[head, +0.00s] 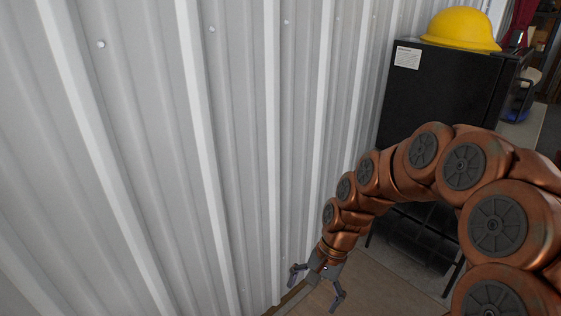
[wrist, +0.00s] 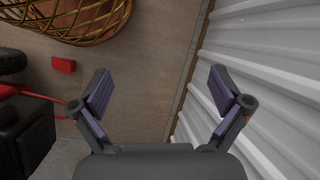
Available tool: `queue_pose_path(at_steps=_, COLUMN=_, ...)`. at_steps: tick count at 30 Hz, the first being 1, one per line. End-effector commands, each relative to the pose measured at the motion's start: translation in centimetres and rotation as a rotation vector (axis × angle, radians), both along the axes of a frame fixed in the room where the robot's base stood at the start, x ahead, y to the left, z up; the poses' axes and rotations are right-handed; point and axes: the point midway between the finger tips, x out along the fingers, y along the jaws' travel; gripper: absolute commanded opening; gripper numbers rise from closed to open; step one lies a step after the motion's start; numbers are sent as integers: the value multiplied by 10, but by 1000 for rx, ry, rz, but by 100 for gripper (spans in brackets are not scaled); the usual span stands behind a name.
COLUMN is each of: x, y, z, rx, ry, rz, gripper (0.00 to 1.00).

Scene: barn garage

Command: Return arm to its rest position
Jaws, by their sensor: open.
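My gripper (head: 315,287) hangs at the end of my copper-coloured arm in the head view, low and close to the corrugated wall. Its fingers point down toward the floor. In the wrist view my gripper (wrist: 161,95) shows both purple-padded fingers spread wide apart, with nothing between them. Wooden floor and the foot of the wall show beyond the fingers. My arm arches from the lower right of the head view, over and down to the gripper.
The corrugated metal wall (head: 240,130) fills the left and middle. A black cabinet (head: 440,95) with a yellow hard hat (head: 462,28) on top stands behind my arm. The wrist view shows a wicker basket (wrist: 75,22), a small red block (wrist: 63,65) and a black object (wrist: 28,135).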

Motion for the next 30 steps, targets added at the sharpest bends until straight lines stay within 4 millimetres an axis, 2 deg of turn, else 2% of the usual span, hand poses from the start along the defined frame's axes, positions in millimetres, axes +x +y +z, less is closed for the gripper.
queue_pose_path(at_steps=1, x=-8, y=-4, z=20, rx=-5, ry=-16, rz=29, gripper=100)
queue_pose_path(at_steps=3, x=-19, y=-9, z=38, rx=-12, ry=-35, rz=75, gripper=100)
queue_pose_path(at_steps=12, x=-72, y=-38, z=108, rx=-58, ry=-96, rz=250, gripper=100)
queue_pose_path(at_steps=24, x=-149, y=-80, z=181, rx=-138, ry=-143, rz=429, gripper=100)
queue_pose_path(at_steps=30, x=-187, y=-99, z=206, rx=-171, ry=-149, rz=490, gripper=100)
